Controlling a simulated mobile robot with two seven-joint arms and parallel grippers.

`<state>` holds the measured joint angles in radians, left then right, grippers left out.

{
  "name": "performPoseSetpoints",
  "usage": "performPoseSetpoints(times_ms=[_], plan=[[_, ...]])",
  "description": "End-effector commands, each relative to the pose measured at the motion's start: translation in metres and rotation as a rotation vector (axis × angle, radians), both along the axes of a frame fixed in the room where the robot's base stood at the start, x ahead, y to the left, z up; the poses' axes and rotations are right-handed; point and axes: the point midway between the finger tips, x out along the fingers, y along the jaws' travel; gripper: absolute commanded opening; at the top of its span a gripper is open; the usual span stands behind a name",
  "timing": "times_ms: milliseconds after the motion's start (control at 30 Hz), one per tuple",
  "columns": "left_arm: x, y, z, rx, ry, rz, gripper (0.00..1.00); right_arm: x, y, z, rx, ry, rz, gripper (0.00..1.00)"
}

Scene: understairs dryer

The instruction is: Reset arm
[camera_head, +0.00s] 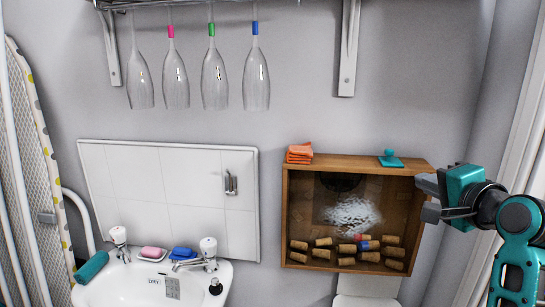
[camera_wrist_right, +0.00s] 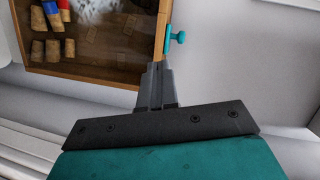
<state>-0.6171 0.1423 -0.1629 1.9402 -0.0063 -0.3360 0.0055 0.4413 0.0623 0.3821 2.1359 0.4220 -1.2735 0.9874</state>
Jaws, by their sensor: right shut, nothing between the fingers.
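My right gripper (camera_head: 428,199) is at the right of the head view, beside the right edge of a wooden wall box (camera_head: 362,161). Its fingers are shut and hold nothing; they also show shut in the right wrist view (camera_wrist_right: 157,70), close to the box's edge. I cannot tell whether they touch it. A teal knobbed piece (camera_head: 391,160) sits on top of the box. It also shows in the right wrist view (camera_wrist_right: 175,37). My left gripper is not in view.
The box holds several corks (camera_head: 368,256). Folded orange cloths (camera_head: 299,153) lie on its top left. Several glasses (camera_head: 213,80) hang from a rack above. A white sink (camera_head: 135,285) with taps is lower left. An ironing board (camera_head: 35,170) stands far left.

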Motion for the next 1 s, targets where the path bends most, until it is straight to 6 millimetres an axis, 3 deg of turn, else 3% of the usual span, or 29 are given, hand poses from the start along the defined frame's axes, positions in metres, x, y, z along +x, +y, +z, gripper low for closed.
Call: performPoseSetpoints(times_ms=[33, 133, 267, 467, 600, 800, 1000], plan=[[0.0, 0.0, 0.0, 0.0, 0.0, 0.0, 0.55, 0.001, 0.004, -0.028, -0.066, 0.036, 0.004, 0.0], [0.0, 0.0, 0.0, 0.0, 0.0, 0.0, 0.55, -0.001, 0.015, -0.086, -0.244, 0.099, 0.027, 0.0], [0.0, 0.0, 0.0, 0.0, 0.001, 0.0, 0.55, -0.019, 0.034, -0.165, -0.498, 0.167, 0.092, 0.0], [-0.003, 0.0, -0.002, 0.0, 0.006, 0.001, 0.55, -0.079, 0.075, -0.28, -0.865, 0.238, 0.274, 0.0], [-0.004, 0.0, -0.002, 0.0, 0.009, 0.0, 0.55, -0.139, 0.108, -0.343, -1.079, 0.243, 0.435, 0.0], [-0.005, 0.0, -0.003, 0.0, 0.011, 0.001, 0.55, -0.206, 0.142, -0.388, -1.251, 0.208, 0.599, 0.0], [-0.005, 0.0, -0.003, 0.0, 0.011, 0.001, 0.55, -0.223, 0.152, -0.396, -1.296, 0.189, 0.64, 0.0]])
